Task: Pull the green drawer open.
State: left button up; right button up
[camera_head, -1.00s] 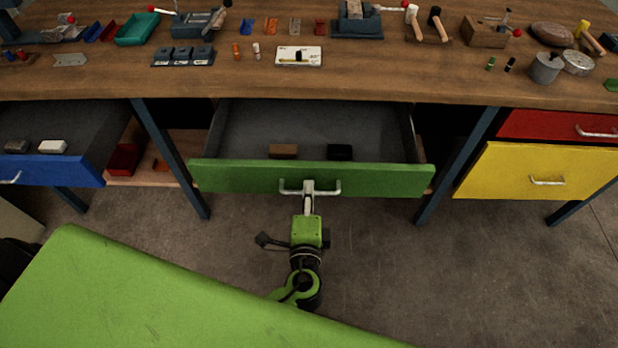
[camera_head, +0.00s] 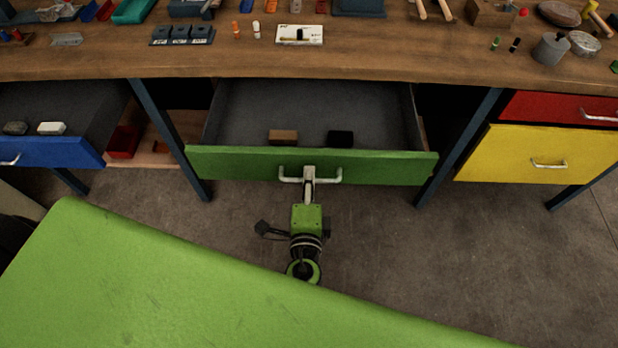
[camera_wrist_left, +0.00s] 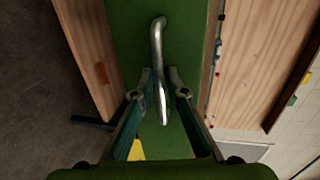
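The green drawer (camera_head: 240,165) stands open under the middle of the workbench, with its grey inside showing. A brown block (camera_head: 283,137) and a black block (camera_head: 340,138) lie in it. Its silver bar handle (camera_head: 332,176) is on the front, and it also shows in the left wrist view (camera_wrist_left: 157,40). My left gripper (camera_head: 309,172) is at the middle of the handle. In the left wrist view its two fingers (camera_wrist_left: 160,80) close around the bar from both sides. My right gripper is not in view.
A blue drawer (camera_head: 60,152) stands open at left. A yellow drawer (camera_head: 530,145) and a red drawer (camera_head: 550,105) are at right. Dark table legs (camera_head: 170,140) flank the green drawer. Tools and parts lie on the wooden benchtop (camera_head: 370,62). Bare floor (camera_head: 390,250) lies in front.

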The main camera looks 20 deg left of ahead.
pick_arm(q)
jog(key=v, duration=1.2)
jog(key=s+a+f+g+h, duration=0.1)
jog(key=s+f+g, duration=0.2)
jog(key=f, duration=1)
jog(key=s+a+f+g+h, duration=0.1)
jog(key=s+a+f+g, duration=0.2)
jog(key=f, duration=1.1)
jog(key=s+a+f+n+g+h, duration=0.1)
jog(key=s+a+f+n+g, duration=0.3)
jog(key=s+f, duration=0.6)
jog(key=s+a+f+n+g+h, duration=0.1)
jog(key=s+a+f+n+g, duration=0.3)
jog(key=s+f+n, duration=0.4)
jog(key=s+a+f, duration=0.1)
jog(key=s+f, duration=0.1)
jog(key=s, duration=0.1)
jog(key=shift+p, duration=0.3)
